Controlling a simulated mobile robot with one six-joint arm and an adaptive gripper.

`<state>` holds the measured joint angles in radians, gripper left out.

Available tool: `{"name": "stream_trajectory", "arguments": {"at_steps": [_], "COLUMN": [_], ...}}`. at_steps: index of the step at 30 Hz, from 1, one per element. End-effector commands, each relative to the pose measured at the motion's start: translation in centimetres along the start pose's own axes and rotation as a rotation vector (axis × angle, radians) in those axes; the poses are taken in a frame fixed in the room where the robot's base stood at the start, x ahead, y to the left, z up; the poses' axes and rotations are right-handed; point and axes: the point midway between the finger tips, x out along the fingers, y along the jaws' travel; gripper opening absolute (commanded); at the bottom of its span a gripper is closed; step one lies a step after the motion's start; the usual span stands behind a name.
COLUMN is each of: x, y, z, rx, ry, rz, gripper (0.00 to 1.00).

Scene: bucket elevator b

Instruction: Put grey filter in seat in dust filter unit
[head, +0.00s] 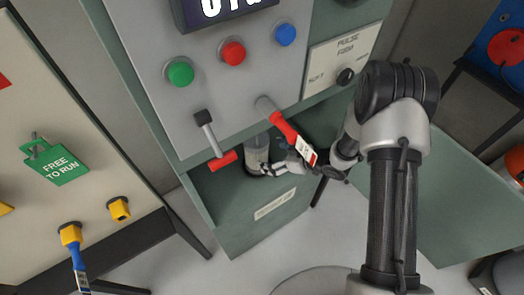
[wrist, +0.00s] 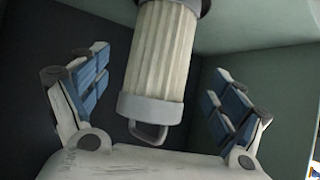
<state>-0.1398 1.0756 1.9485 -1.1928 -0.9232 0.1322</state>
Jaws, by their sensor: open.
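The grey filter (wrist: 160,55) is a pleated cylinder with a grey end cap and a small loop handle (wrist: 148,131). In the wrist view its far end meets a dark round part (wrist: 203,5) at the top edge; how deep it sits there I cannot tell. In the head view the filter (head: 257,153) stands inside the green cabinet's opening. My gripper (wrist: 161,97) is open, with one blue-padded finger on each side of the filter and visible gaps to both. In the head view my gripper (head: 270,169) reaches into the opening from the right.
The cabinet's green door (head: 450,200) hangs open at the right. Green (head: 180,72), red and blue buttons are higher on the panel. Dark walls enclose the filter.

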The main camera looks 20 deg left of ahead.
Motion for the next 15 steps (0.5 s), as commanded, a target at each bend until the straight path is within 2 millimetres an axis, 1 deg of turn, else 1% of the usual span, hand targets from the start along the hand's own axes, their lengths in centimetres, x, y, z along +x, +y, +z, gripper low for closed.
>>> {"name": "stream_trajectory", "arguments": {"at_steps": [1,3,6,10,15], "x": [-1.2,-2.2,-3.2,-3.8,-3.9], "y": [0.1,0.1,0.0,-0.1,-0.1], "z": [-0.1,-0.1,0.0,0.0,0.1], "rx": [0.002,0.001,0.001,0.000,-0.001], "ry": [0.000,0.000,0.000,0.000,0.000], "rz": [0.002,0.002,0.001,-0.001,-0.001], "gripper": [0.89,0.89,0.89,0.89,0.89]}}
